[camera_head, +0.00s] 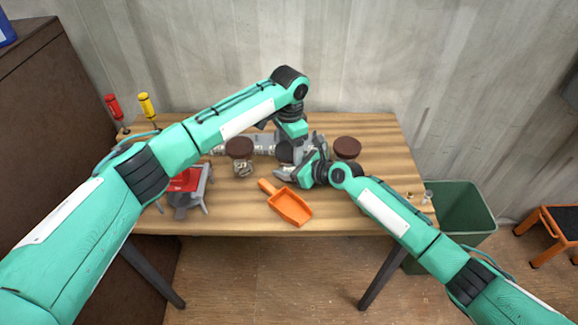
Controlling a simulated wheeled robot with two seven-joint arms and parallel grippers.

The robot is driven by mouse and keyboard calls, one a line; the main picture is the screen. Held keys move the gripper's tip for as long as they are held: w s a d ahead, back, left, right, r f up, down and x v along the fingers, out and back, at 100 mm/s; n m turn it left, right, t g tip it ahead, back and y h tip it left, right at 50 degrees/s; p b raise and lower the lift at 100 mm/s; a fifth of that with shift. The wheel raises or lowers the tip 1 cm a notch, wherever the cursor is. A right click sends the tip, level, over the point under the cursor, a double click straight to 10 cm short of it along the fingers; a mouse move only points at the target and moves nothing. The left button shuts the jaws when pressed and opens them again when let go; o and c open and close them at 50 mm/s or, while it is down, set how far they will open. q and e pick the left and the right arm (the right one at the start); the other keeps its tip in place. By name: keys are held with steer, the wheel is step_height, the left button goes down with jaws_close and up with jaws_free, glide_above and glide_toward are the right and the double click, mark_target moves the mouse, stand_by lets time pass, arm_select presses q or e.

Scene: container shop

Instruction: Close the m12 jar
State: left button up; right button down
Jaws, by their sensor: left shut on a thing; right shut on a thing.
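A dark round lid (285,152) shows in the middle of the table, between my two grippers. The jar below it is mostly hidden, and no m12 label can be read. My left gripper (287,146) reaches down from above and is shut at the lid, its fingers partly hidden. My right gripper (287,172) comes in low from the right and is shut on the jar's body, just below the left one. Whether the lid sits fully on the jar cannot be told.
Jars with brown lids stand left (240,148) and right (347,148) of my grippers. An orange scoop (290,206) lies in front. A red-and-grey device (186,182) and two screwdrivers (146,105) are at the left. A green bin (462,210) stands beside the table's right edge.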

arm_select(q)
steer(key=o, duration=1.2)
steer(key=shift+c, duration=0.2)
step_height(320, 180, up, 12)
steer(key=shift+w+a, duration=0.1)
arm_select(e)
steer(key=shift+c, duration=1.4)
jaws_free()
steer(key=shift+d, duration=0.1)
arm_select(q)
steer(key=shift+f+b, duration=0.6)
arm_select(e)
steer(key=v, duration=1.3)
steer(key=shift+s+d+r, duration=0.1)
steer(key=shift+s+d, duration=0.1)
steer(key=shift+s, duration=0.1)
